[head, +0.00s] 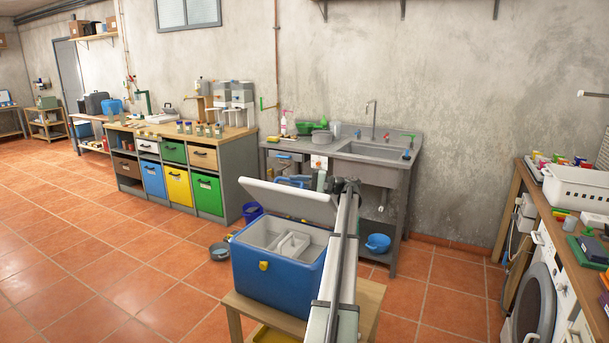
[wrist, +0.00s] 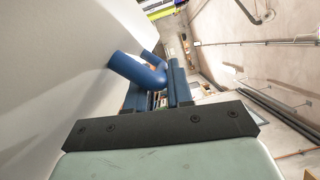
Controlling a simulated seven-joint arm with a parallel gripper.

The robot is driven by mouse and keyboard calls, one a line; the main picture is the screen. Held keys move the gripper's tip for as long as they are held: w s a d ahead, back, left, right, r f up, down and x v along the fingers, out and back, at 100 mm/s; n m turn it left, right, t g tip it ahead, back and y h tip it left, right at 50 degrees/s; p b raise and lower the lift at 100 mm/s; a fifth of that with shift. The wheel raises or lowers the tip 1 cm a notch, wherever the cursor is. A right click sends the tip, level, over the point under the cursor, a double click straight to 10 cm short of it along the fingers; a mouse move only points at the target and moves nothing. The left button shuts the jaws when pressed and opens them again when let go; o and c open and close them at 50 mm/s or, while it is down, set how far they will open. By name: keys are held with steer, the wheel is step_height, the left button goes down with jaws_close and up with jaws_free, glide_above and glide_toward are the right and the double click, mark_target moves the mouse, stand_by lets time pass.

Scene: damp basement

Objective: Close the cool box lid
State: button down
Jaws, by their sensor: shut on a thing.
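The blue cool box (head: 275,276) stands on a small wooden table, its pale interior and white dividers showing. Its light grey lid (head: 290,199) is raised and tilted back, well clear of the rim on the near side. My gripper (head: 303,182) is behind the lid, partly hidden by it. In the wrist view, my gripper (wrist: 157,88) has blue fingers close to the pale lid surface (wrist: 55,70). It appears shut on a blue tubular handle (wrist: 138,70) on the lid; the exact contact is partly hidden.
The small wooden table (head: 366,300) has little bare top beside the box. A metal sink bench (head: 378,150) stands behind my arm. Open tiled floor lies to the left.

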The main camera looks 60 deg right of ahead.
steer(key=a+f+n+g+h, duration=0.2)
steer(key=a+f+n, duration=0.6)
steer(key=a+f, duration=0.5)
steer(key=shift+a+f+g, duration=0.3)
steer(key=shift+f+g, duration=0.1)
steer(key=shift+f, duration=0.3)
steer(key=c, duration=1.3)
jaws_free()
steer(key=shift+o, duration=1)
steer(key=shift+d+h, duration=0.1)
steer(key=shift+h, duration=0.2)
steer(key=shift+s+d, duration=0.1)
steer(key=shift+s, duration=0.05)
steer(key=v, duration=1.3)
steer(key=shift+s, duration=0.25)
